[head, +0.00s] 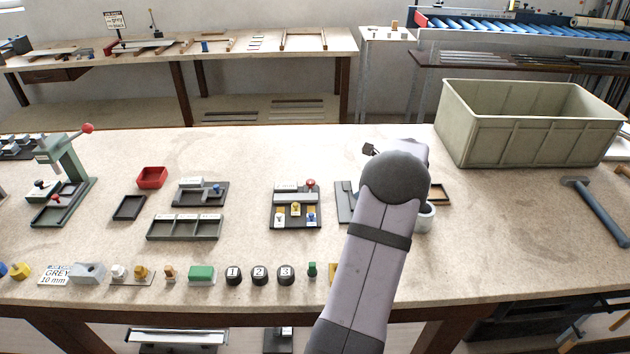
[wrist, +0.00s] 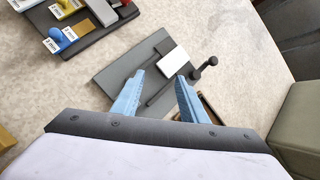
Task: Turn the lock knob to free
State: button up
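My gripper (wrist: 160,78) shows two blue fingers in the wrist view, spread apart with nothing between the tips. Ahead of and below them is a grey plate (wrist: 118,72) on the bench. It carries a white block (wrist: 173,63), a thin dark bar and a small dark part. A dark knob with a rounded end (wrist: 206,66) stands beside the white block, right of the right fingertip and apart from it. No label shows that this is the lock knob. In the head view my arm covers most of this plate (head: 344,203) and hides the fingers.
Left of the plate is a dark fixture (head: 295,224) with a red knob (head: 310,183) and several coloured-handled tags. A grey-green crate (head: 530,125) stands at back right, with a hammer (head: 597,212) in front. Several small pieces line the front edge. The bench between plate and crate is partly clear.

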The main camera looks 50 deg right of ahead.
aim_at(311, 182)
jog(key=w+a+t+b, duration=0.1)
jog(key=w+a, duration=0.1)
jog(key=w+a+t+y+b, duration=0.1)
jog(key=w+a+t, duration=0.1)
jog(key=w+a+f+m+t+y+b, duration=0.1)
jog(key=w+a, duration=0.1)
jog(key=shift+w+a+t, duration=0.25)
jog(key=shift+w+t, duration=0.15)
jog(key=shift+w+a+r+t+b, duration=0.15)
jog(key=shift+w+a+t+b, duration=0.15)
jog(key=shift+w+t+b, duration=0.35)
jog(key=shift+w+r+t, duration=0.1)
jog(key=shift+r+t, duration=0.1)
jog(key=shift+t, duration=0.05)
jog(key=shift+p+x, duration=1.05)
jog(key=shift+x, duration=2.6)
jog(key=shift+d, duration=0.1)
jog(key=shift+c, duration=0.5)
jog(key=c, duration=0.9)
